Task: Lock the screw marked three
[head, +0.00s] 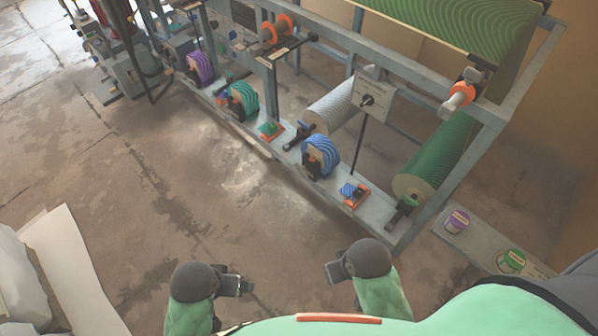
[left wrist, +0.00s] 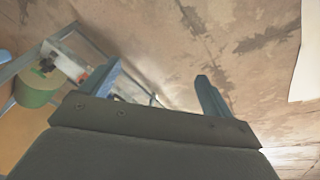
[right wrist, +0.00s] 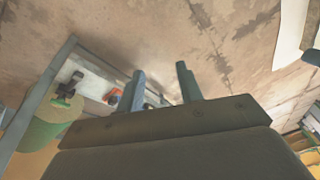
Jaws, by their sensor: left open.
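No screw with a readable "three" shows in any view. Orange screw-like knobs sit on the press frame, one at the upper right (head: 461,95) and one at the top middle (head: 277,29); any marks are too small to read. My left gripper (head: 232,285) is low in the head view, well short of the frame; in the left wrist view its two fingers (left wrist: 155,95) are spread and empty. My right gripper (head: 334,272) is also short of the frame; in the right wrist view its fingers (right wrist: 161,88) stand apart with nothing between them.
The grey metal frame (head: 398,232) runs diagonally and carries a green roll (head: 438,160), a white roll (head: 331,108) and blue-striped (head: 321,157), teal and purple wheels. Purple (head: 457,220) and green cans stand at the lower right. Bare floor lies between me and the frame.

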